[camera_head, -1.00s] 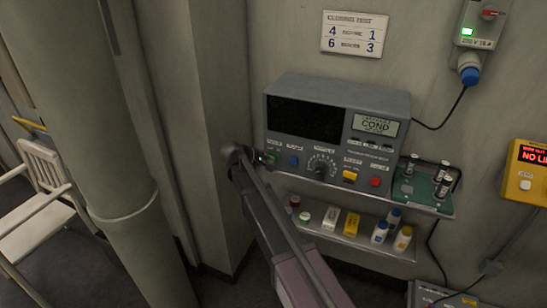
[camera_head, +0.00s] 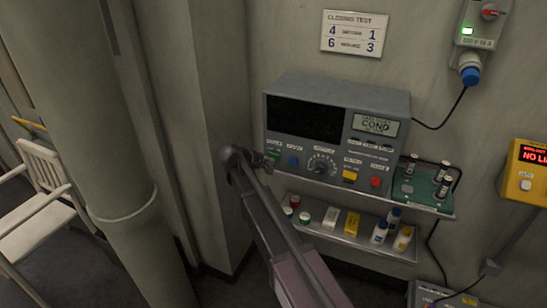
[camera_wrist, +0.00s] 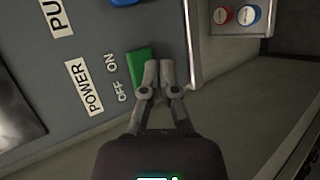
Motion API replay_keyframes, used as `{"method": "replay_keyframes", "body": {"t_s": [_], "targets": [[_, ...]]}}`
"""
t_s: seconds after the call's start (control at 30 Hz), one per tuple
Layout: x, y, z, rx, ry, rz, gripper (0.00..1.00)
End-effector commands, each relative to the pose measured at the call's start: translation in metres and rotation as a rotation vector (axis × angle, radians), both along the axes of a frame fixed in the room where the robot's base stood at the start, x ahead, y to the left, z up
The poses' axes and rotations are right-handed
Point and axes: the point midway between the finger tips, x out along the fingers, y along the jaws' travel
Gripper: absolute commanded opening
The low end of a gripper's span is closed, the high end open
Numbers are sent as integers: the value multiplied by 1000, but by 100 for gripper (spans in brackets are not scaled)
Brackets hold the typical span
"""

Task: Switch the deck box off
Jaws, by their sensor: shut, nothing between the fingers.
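The grey deck box (camera_head: 338,130) stands on a wall shelf, with a dark display and a row of controls. Its green power switch (camera_wrist: 141,66) is on the panel beside the words POWER, ON and OFF in the wrist view. It also shows at the lower left of the panel in the head view (camera_head: 273,154). My gripper (camera_wrist: 158,66) is shut and empty, its fingertips over the right edge of the green switch. Whether they touch it, and which way the switch is set, I cannot tell. In the head view my gripper (camera_head: 264,164) is at the box's lower left corner.
A blue button (camera_head: 293,160), a dial (camera_head: 321,164), a yellow button (camera_head: 349,176) and a red button (camera_head: 376,182) are along the panel. Small bottles (camera_head: 380,231) stand on the lower shelf (camera_head: 350,242). A green board (camera_head: 420,186) is at the right. A pillar (camera_head: 215,120) stands close left.

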Motion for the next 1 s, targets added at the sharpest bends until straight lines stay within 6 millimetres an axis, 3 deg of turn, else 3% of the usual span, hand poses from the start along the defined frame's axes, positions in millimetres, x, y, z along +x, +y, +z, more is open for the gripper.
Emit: {"method": "replay_keyframes", "body": {"t_s": [0.6, 1.0], "targets": [[-42, 8, 0, 0, 0, 0, 0], [-44, 9, 0, 0, 0, 0, 0]]}}
